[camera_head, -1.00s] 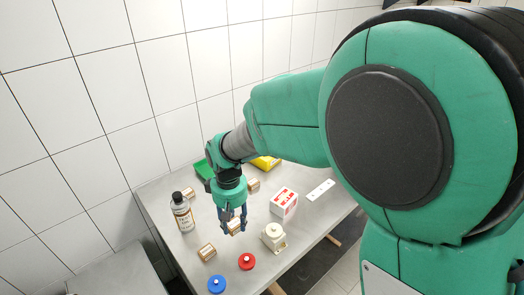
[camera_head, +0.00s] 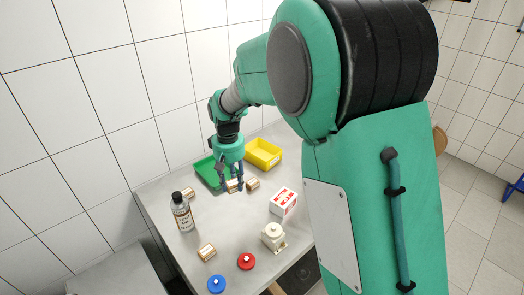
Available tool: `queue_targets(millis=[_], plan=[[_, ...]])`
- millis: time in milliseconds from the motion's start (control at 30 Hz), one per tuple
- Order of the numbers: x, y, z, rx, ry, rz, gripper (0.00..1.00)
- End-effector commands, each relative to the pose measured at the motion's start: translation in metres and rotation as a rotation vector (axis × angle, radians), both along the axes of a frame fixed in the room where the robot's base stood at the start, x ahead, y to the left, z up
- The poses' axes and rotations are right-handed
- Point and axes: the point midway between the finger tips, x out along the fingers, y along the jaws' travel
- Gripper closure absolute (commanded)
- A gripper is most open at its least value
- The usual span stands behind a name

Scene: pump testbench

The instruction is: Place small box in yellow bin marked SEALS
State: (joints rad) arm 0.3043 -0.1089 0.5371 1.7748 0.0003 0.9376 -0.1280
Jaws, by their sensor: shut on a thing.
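My gripper (camera_head: 231,187) points down over the far part of the grey table. It is shut on a small tan box (camera_head: 234,186), partly hidden by the fingers. The yellow bin (camera_head: 264,165) stands at the table's far side, just beyond and right of my gripper. Its inside looks empty, and no SEALS marking can be read. Other small tan boxes lie beside my gripper (camera_head: 253,183), at the left near the bottle (camera_head: 188,193) and at the front (camera_head: 207,252).
A green bin (camera_head: 206,171) is left of the yellow bin, partly behind my gripper. A red-and-white carton (camera_head: 283,201), a cream pump part (camera_head: 273,236), and red (camera_head: 246,261) and blue (camera_head: 216,284) round parts are nearer. The table's middle is clear.

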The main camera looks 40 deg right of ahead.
Motion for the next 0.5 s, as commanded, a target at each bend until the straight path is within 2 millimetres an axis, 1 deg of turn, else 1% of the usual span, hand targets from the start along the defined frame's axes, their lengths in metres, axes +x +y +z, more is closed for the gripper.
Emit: queue_targets(millis=[33,200,500], plan=[[0.007,-0.007,0.002,0.0,0.001,-0.014,0.89],[0.029,-0.028,0.006,0.0,0.001,-0.059,0.89],[0.065,-0.066,0.01,0.0,0.002,-0.138,0.89]])
